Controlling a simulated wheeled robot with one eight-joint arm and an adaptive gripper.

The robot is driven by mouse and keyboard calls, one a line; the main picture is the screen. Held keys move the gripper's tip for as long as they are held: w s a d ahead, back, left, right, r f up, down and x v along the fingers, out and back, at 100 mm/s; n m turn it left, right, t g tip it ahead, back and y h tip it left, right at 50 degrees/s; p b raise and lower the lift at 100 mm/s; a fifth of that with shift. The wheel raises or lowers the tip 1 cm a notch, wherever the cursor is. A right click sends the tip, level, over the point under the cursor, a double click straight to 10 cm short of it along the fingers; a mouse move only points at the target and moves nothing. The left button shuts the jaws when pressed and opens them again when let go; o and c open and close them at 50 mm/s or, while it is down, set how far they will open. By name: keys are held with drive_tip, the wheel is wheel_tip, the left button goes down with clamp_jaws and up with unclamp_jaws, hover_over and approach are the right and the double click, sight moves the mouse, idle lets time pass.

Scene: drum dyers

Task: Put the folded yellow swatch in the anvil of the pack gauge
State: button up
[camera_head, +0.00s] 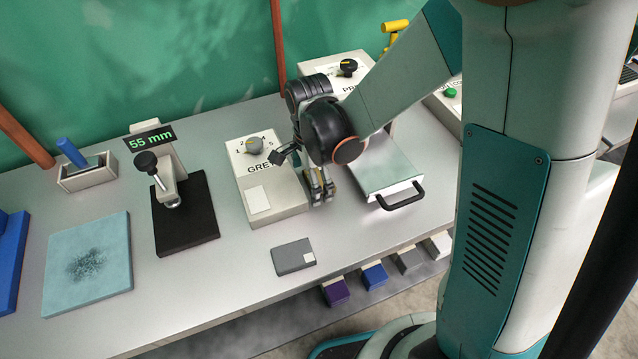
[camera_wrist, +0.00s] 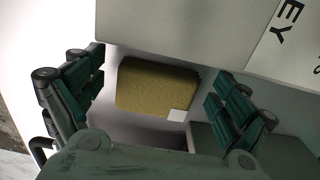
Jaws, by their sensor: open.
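The folded yellow swatch (camera_wrist: 155,85) shows in the wrist view, with a small white tag at one corner. It lies in the gap beside the GREY box, between the spread fingers of my gripper (camera_wrist: 158,100). I cannot tell whether the fingers touch it. In the head view my gripper (camera_head: 321,192) points down just right of that box, and I cannot make out the swatch there. The pack gauge (camera_head: 169,185) stands at the left, with a black base, a black-knobbed press and a display reading 55 mm. Nothing yellow shows on it.
The GREY box (camera_head: 266,187) stands close beside my gripper, and a box with a black-handled drawer (camera_head: 388,178) is on its other side. A grey folded swatch (camera_head: 293,258) lies near the front edge. A light blue pad (camera_head: 88,264) lies at left.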

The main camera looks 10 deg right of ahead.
drive_tip(key=c, duration=1.2)
drive_tip(key=shift+r, duration=0.15)
